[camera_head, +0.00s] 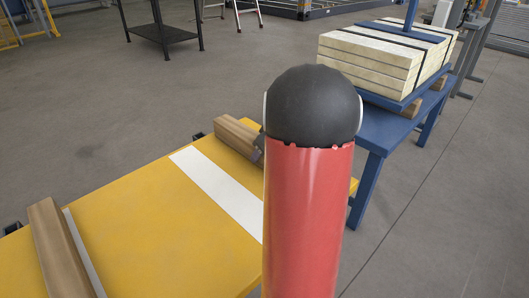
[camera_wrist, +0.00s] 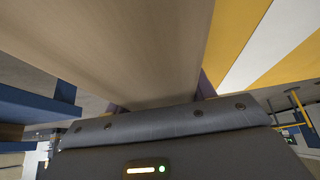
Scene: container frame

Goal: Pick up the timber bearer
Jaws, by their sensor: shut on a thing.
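A brown timber bearer (camera_head: 236,136) shows at the far edge of the yellow table (camera_head: 150,235). Its right end is hidden behind my red and black arm. My gripper (camera_head: 259,150) is at that hidden end, mostly covered by the arm. In the wrist view the timber bearer (camera_wrist: 120,45) fills the upper middle, running into my gripper (camera_wrist: 160,98), with a finger on each side of it. The gripper is shut on it. I cannot tell whether the bearer touches the table. A second timber bearer (camera_head: 58,255) lies at the table's left.
A white stripe (camera_head: 215,185) crosses the yellow table between the two bearers. A blue table (camera_head: 385,130) stands behind at the right, with a strapped stack of pale boards (camera_head: 370,65). A black stand (camera_head: 165,32) is far back. Open grey floor lies to the left.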

